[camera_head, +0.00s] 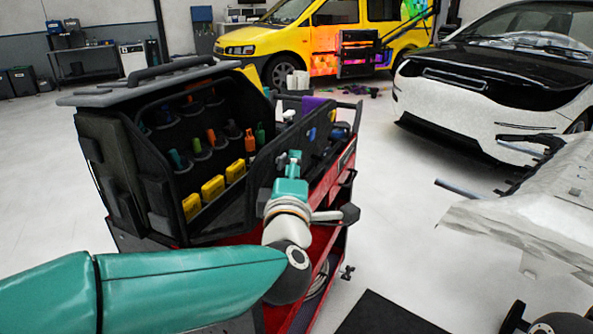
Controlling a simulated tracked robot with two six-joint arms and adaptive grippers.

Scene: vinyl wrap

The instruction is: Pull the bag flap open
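The black tool bag (120,170) stands on a red cart, its grey lid raised at the top and its inside showing. A black side panel (318,130), which looks like the flap, stands tilted at the bag's right side. My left gripper (290,162) is at the lower part of this panel, seen from behind. Its fingertips overlap the panel in the picture, so I cannot tell whether they touch or grip it. My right gripper is not in view.
Colored bottles (210,138) and yellow tools (213,187) fill the bag. The red cart (325,215) stands under it. A yellow van (300,40) and a white-and-black car (490,80) stand behind. A paper-covered surface (530,210) is at right.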

